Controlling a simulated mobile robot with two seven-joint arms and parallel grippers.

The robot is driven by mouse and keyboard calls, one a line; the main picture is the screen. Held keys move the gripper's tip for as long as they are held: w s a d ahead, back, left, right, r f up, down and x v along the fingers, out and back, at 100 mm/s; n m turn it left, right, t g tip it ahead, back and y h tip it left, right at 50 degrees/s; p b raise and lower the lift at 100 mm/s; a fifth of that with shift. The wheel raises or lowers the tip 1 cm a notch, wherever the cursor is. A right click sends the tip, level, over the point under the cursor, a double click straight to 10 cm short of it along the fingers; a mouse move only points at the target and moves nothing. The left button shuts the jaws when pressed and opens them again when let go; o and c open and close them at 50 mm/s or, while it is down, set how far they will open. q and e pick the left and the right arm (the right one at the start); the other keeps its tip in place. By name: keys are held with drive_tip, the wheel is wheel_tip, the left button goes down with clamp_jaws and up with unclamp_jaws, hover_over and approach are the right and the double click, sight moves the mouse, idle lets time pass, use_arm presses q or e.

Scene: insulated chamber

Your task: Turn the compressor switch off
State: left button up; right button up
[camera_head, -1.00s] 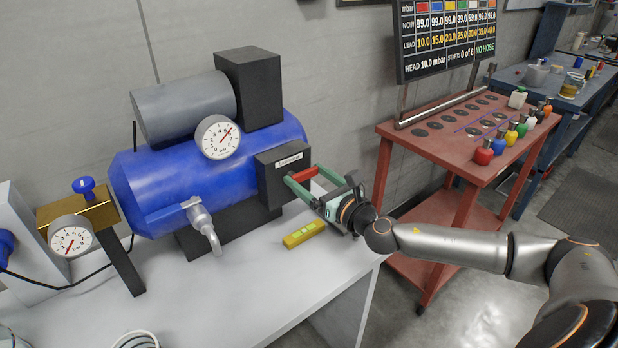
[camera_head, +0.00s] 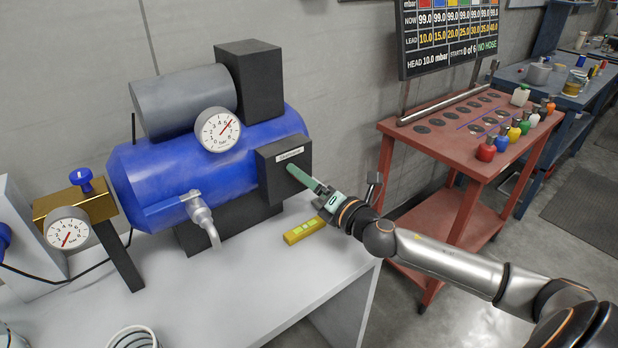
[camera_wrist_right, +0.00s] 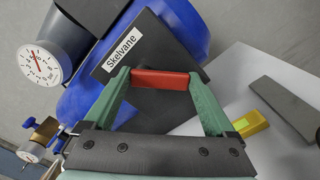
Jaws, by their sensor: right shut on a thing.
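The blue compressor (camera_head: 165,180) stands on the white bench. A dark switch box (camera_head: 272,180) labelled "Skelvane" is on its right end. My right gripper (camera_head: 303,176) is at the front face of this box, turned so that one green finger mostly covers the other. In the right wrist view, the red switch lever (camera_wrist_right: 160,80) lies between the two green fingertips, and my right gripper (camera_wrist_right: 161,88) is shut on it. The lever is hidden in the head view. My left gripper is not in view.
A yellow block (camera_head: 304,230) lies on the bench (camera_head: 255,285) below my right gripper. A brass valve with a gauge (camera_head: 68,232) stands at left. A red cart (camera_head: 455,150) with several small bottles stands to the right. The bench front is mostly clear.

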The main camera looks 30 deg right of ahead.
drive_tip(key=shift+a+f+m+p, duration=0.1)
drive_tip(key=shift+a+m+p, duration=0.2)
drive_tip(key=shift+m, duration=1)
drive_tip(key=shift+a+f+m+p, duration=0.15)
drive_tip(key=shift+m+p, duration=0.2)
drive_tip(key=shift+m, duration=0.95)
drive_tip(key=shift+a+f+m+p, duration=0.1)
drive_tip(key=shift+a+m+p, duration=0.2)
drive_tip(key=shift+m, duration=1.3)
drive_tip(key=o, duration=1.1)
drive_tip(key=shift+c, duration=0.2)
drive_tip(key=shift+s, duration=0.1)
drive_tip(key=shift+s+f, duration=0.1)
drive_tip(key=shift+s, duration=0.5)
drive_tip(key=s+d+b, duration=0.1)
drive_tip(key=s, duration=1)
drive_tip(key=shift+s, duration=0.1)
